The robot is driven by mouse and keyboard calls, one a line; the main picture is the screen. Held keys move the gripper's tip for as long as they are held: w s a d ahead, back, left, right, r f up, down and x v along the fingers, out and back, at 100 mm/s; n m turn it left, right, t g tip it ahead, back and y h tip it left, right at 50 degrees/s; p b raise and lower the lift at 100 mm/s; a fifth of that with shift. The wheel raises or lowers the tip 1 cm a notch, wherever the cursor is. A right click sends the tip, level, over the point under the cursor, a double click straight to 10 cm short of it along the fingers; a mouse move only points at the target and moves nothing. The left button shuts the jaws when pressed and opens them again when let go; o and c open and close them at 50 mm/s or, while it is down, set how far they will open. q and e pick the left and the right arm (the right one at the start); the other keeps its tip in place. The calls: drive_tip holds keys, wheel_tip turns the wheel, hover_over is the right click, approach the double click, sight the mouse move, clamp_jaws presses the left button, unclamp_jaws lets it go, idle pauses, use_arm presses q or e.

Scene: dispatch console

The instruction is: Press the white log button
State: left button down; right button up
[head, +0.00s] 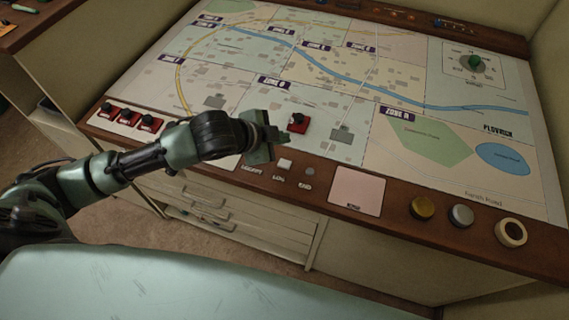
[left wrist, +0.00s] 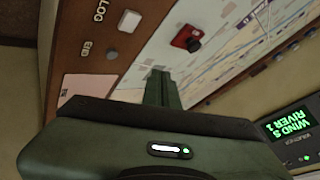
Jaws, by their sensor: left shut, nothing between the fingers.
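The white log button (head: 284,164) sits on the brown front edge of the console, above the label LOG. In the left wrist view the white button (left wrist: 130,21) shows at the upper left. My left gripper (head: 270,150) is shut and empty, just left of and above the log button in the head view. In the left wrist view its closed fingers (left wrist: 158,88) point over the map, apart from the button. A dispatch label shows beside the gripper, and its button is hidden behind the gripper. My right gripper is out of view.
A red piece with a black knob (head: 298,122) stands on the map close to the gripper. Several red pieces (head: 128,117) stand at the left. A pink pad (head: 357,188) and round discs (head: 423,207) lie rightward.

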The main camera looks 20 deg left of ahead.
use_arm(q)
drive_tip(key=b, duration=0.6)
hover_over(282, 166)
wheel_tip(282, 166, down, 6)
drive_tip(key=shift+w+r, duration=0.1)
drive_tip(key=shift+r, duration=0.1)
drive_tip(key=shift+f+b, duration=0.5)
drive_tip(key=shift+f, duration=0.65)
drive_tip(key=shift+f, duration=0.15)
idle(0.4)
drive_tip(key=shift+f, duration=0.25)
drive_tip(key=shift+f, duration=0.45)
idle(0.7)
drive_tip(key=shift+r+p, duration=0.85)
drive_tip(key=shift+p, duration=0.4)
